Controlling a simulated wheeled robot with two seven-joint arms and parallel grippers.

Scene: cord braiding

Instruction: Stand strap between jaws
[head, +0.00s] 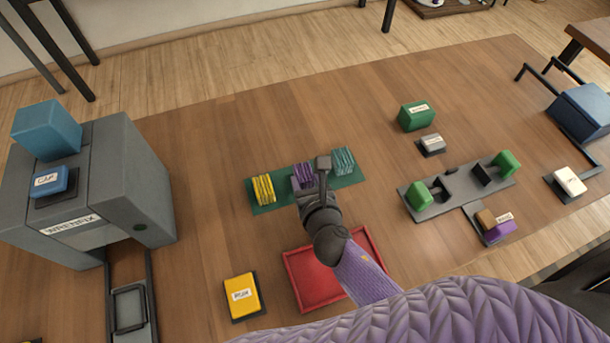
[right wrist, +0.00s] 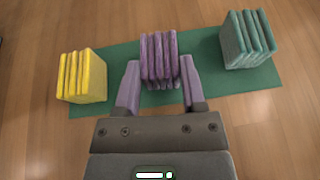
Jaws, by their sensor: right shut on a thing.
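The purple strap bundle (head: 300,172) stands on a green mat (head: 267,207) between a yellow bundle (head: 263,189) and a teal bundle (head: 343,161). My right gripper (right wrist: 160,90) is shut on the purple bundle (right wrist: 158,55), with one purple finger on each side. In the head view my right gripper (head: 316,180) partly hides it. The clamp fixture (head: 451,201) stands to the right, with a left green jaw (head: 419,196) and a right green jaw (head: 506,163). The gap between the jaws holds no strap. My left gripper is not in view.
A red tray (head: 292,276) lies under my right arm. A grey machine (head: 120,160) stands at the left. A green block (head: 416,116), a brown-and-purple labelled block (head: 499,227) and a white labelled block (head: 570,181) stand around the clamp. Wood between mat and clamp is clear.

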